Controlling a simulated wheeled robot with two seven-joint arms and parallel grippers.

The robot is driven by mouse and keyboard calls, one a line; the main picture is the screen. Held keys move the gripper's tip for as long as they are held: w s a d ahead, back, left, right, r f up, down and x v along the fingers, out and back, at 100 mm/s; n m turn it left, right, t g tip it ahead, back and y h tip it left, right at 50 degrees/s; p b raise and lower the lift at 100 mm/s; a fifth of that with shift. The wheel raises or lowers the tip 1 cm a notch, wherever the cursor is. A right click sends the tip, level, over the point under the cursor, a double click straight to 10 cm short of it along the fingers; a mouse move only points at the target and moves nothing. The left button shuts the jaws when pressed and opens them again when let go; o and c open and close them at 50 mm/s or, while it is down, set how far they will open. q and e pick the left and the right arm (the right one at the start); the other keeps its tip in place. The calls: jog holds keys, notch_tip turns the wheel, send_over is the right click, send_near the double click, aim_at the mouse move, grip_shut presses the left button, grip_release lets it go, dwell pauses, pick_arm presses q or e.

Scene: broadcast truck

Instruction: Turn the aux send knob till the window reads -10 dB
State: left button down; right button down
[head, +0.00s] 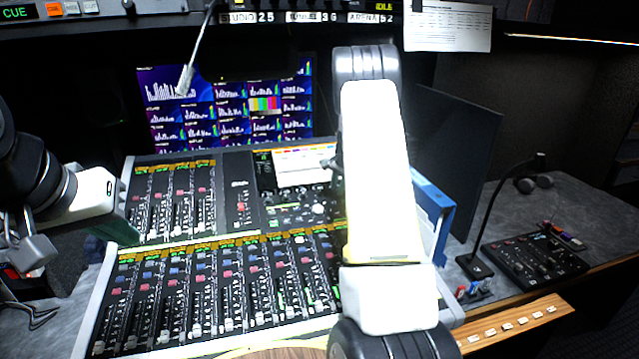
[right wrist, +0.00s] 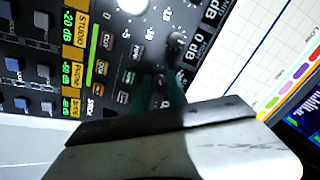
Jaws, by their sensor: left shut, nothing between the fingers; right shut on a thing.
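The mixing console (head: 245,240) lies below the screens in the head view. In the right wrist view my right gripper (right wrist: 158,93) is over the console's dark centre panel (right wrist: 113,48), its dark fingers shut on a small knob that they mostly hide. Small windows with white digits (right wrist: 195,48) sit beside the fingers; their full readings are too turned and cut off to tell. In the head view my right arm hides the right gripper. My left gripper (head: 118,228) is shut and empty over the console's left edge.
Orange label strips (right wrist: 75,50) run along the fader banks. A white chart screen (right wrist: 250,55) lies beside the panel. In the head view a gooseneck microphone (head: 475,265), a small black control box (head: 535,258) and a blue folder (head: 432,205) stand at the right.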

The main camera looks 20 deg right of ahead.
jog(key=shift+m, duration=0.5)
jog(key=c, duration=1.3)
grip_release()
jog(key=v, duration=0.8)
